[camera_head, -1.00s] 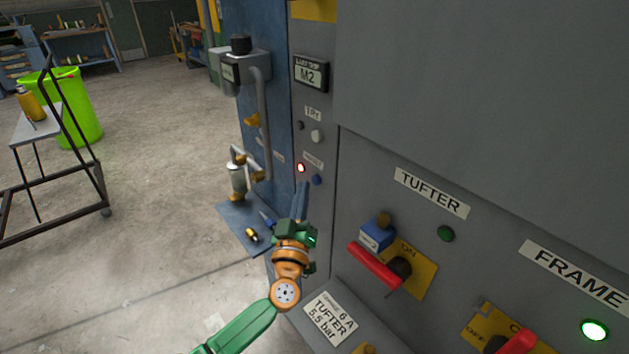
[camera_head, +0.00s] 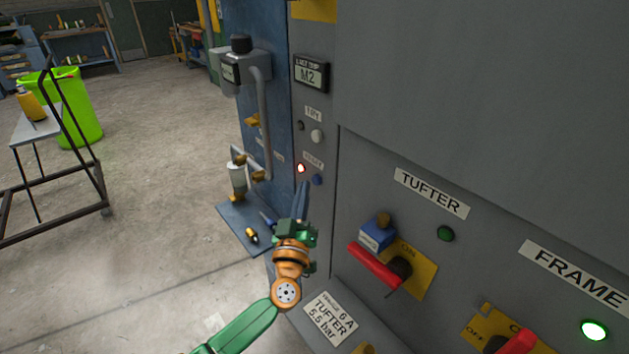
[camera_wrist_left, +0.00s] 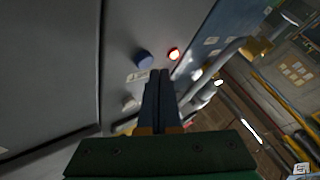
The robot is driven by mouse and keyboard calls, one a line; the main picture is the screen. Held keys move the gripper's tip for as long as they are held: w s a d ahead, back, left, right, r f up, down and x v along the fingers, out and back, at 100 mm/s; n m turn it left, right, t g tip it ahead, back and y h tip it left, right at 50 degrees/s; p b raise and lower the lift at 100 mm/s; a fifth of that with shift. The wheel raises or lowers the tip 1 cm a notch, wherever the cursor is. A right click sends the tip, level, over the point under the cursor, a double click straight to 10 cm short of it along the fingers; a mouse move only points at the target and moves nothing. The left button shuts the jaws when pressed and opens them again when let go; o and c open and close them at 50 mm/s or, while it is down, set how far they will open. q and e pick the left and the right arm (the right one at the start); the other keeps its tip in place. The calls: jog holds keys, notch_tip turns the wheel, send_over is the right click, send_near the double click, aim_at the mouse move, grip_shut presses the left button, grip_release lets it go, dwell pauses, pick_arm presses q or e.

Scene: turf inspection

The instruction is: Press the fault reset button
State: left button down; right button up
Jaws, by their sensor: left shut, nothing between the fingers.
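The reset button looks to be the small blue button (camera_head: 317,180) on the grey cabinet's narrow side panel, under a small label that is hard to read. A lit red lamp (camera_head: 301,168) sits just left of it. My left gripper (camera_head: 303,186) is shut and empty, its blue fingertips just below and left of the button in the head view. In the left wrist view the blue button (camera_wrist_left: 143,60) and the red lamp (camera_wrist_left: 174,54) lie beyond the shut fingers (camera_wrist_left: 159,74). Contact with the button is not visible. My right gripper is not in view.
A TUFTER switch with a red handle (camera_head: 375,268) and a blue padlock-like block (camera_head: 377,235) stick out at the right. A grey conduit (camera_head: 262,120) and a blue shelf (camera_head: 243,231) are left of the panel. A cart (camera_head: 50,160) stands on open floor.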

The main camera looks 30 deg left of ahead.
pick_arm(q)
jog(key=shift+w+d, duration=0.15)
jog(key=shift+w, duration=0.2)
jog(key=shift+w+d, duration=0.15)
jog(key=shift+w, duration=0.25)
dwell(0.6)
dwell(0.3)
jog(key=shift+s+a+p, duration=0.3)
jog(key=shift+s+p, duration=0.25)
jog(key=shift+s, duration=0.25)
jog(key=s, duration=0.1)
jog(key=s+a+p, duration=0.1)
jog(key=s, duration=0.1)
jog(key=s+a+p, duration=0.1)
jog(key=shift+s, duration=0.3)
dwell(0.4)
